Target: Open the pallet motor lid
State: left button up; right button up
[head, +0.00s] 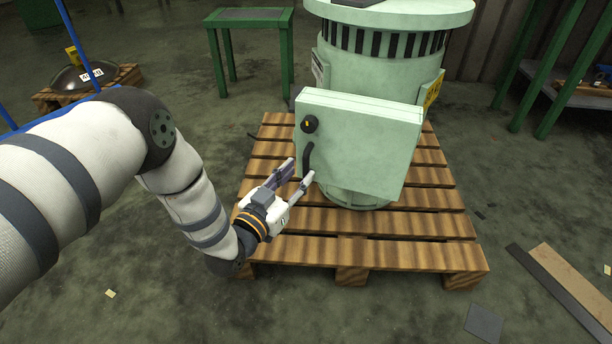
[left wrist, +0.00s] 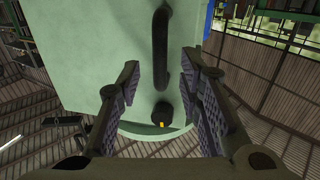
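The pallet motor (head: 380,60) is a pale green cylinder standing on a wooden pallet. Its square lid (head: 365,150) faces me and looks shut. The lid has a black curved handle (head: 307,157) and a black round knob (head: 310,124) with a yellow mark near its left edge. My left gripper (head: 302,172) is open just in front of the handle's lower end. In the left wrist view the handle (left wrist: 161,50) and knob (left wrist: 162,114) show between the spread fingers (left wrist: 165,95). Nothing is held. I cannot tell whether a finger touches the handle. My right gripper is not in view.
The wooden pallet (head: 345,250) lies under the motor, its front slats bare. A green table (head: 250,20) stands behind left. Flat boards (head: 565,285) lie on the floor at right.

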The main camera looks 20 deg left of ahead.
pick_arm(q)
jog(key=shift+w+d+b, duration=0.15)
jog(key=shift+w, duration=0.55)
jog(key=shift+w+d+b, duration=0.1)
jog(key=shift+w+b, duration=0.05)
jog(key=shift+w, duration=0.55)
grip_shut()
jog(key=shift+s, duration=0.1)
